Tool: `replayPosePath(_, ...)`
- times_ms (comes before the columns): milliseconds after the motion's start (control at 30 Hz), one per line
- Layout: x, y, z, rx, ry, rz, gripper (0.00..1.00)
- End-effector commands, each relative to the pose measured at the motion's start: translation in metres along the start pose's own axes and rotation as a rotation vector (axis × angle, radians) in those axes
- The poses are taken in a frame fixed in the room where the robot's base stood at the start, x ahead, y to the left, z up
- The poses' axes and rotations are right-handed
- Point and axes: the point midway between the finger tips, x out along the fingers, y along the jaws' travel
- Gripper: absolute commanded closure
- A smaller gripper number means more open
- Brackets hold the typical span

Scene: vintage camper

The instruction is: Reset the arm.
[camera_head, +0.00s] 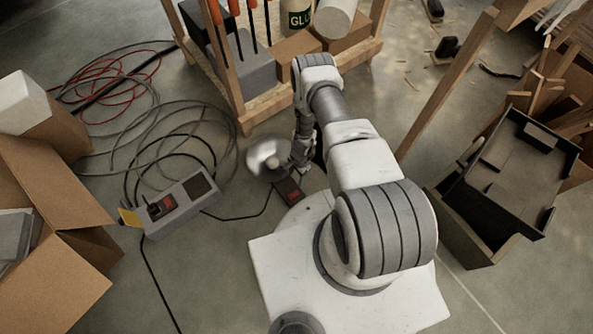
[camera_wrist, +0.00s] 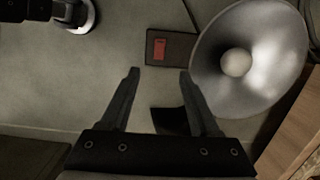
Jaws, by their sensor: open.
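My arm (camera_head: 370,160) rises from its white base, bends at the top near the wooden rack and hangs down toward the floor. My gripper (camera_wrist: 158,76) is open in the wrist view, with its two dark fingers spread and nothing between them. In the head view its fingertips are hard to make out beside the arm. A shiny metal reflector with a pale bulb (camera_wrist: 236,63) is close to the right of the fingers. A small dark box with a red patch (camera_wrist: 170,48) lies just beyond the fingertips; it also shows in the head view (camera_head: 288,192).
A grey power box (camera_head: 175,207) and coiled cables (camera_head: 120,110) lie on the floor at left. Cardboard boxes (camera_head: 60,220) stand at far left. A wooden rack (camera_head: 255,110) with tools and a bottle is at the top. A dark open case (camera_head: 510,170) and wood scraps are at right.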

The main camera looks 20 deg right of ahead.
Motion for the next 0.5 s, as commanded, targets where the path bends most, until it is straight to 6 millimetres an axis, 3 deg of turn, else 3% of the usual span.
replayPosePath(133, -0.0138, -0.0001, 0.0007, 0.0, -0.001, 0.0, 0.38)
replayPosePath(500, -0.0154, -0.0002, 0.0003, 0.0, -0.001, 0.0, 0.38)
